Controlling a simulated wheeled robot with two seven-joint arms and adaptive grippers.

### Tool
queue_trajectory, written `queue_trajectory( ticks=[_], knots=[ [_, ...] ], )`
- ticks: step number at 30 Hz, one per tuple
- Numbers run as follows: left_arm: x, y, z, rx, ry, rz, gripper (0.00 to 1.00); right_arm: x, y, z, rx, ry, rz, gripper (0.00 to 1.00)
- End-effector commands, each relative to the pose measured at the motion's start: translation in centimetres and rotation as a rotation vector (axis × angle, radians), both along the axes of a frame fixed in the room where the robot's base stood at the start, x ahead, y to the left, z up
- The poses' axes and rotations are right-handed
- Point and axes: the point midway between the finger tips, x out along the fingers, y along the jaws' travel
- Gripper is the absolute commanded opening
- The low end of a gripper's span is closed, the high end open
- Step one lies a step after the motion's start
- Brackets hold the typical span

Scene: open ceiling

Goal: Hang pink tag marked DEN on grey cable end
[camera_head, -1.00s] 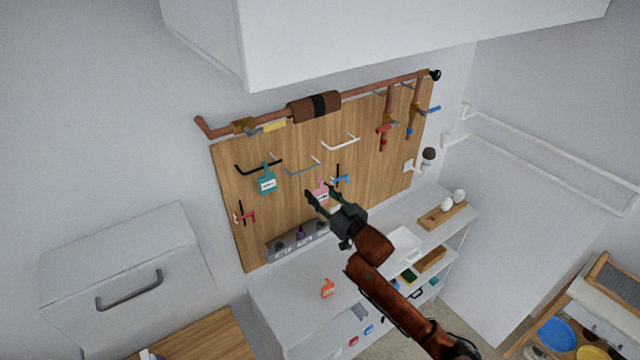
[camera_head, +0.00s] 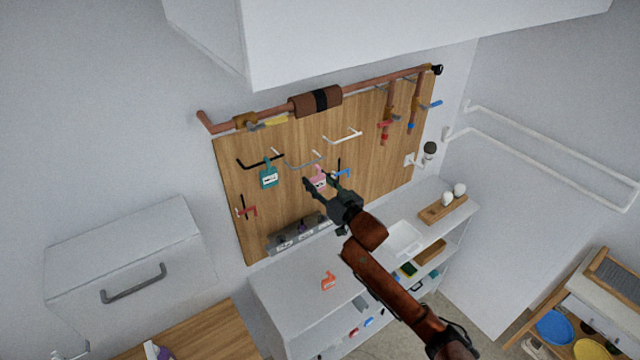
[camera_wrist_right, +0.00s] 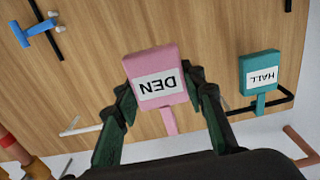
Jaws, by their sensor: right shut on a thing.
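The pink tag marked DEN (camera_head: 317,180) is between the fingers of my right gripper (camera_head: 324,187), in front of the wooden board. In the right wrist view the tag (camera_wrist_right: 157,84) appears upside down, its white label readable, with the gripper's fingers (camera_wrist_right: 158,98) shut on its sides. The grey cable end (camera_head: 303,163) sticks out from the board, just up and left of the tag in the head view. Contact between them cannot be told. A pale cable end (camera_wrist_right: 80,129) shows in the wrist view; I cannot tell whether it is the grey one. My left gripper is out of view.
A teal HALL tag (camera_head: 269,180) hangs on a black cable end (camera_head: 245,164) to the left. A white cable end (camera_head: 342,137) is above right, and a blue-handled part (camera_head: 342,173) is close right. A counter (camera_head: 285,300) lies below.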

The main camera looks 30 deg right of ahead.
Motion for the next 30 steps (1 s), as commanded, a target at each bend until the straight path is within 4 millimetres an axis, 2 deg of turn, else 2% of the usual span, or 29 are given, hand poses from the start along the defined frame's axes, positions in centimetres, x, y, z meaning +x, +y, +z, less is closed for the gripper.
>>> queue_trajectory(
  ticks=[18, 30],
  knots=[
    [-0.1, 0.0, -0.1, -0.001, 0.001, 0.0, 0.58, 4.5, 0.7, 0.1, 0.001, -0.001, 0.001, 0.14],
    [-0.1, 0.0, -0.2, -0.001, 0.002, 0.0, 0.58, 5.5, 0.8, 0.1, 0.0, -0.001, 0.001, 0.14]
  ],
)
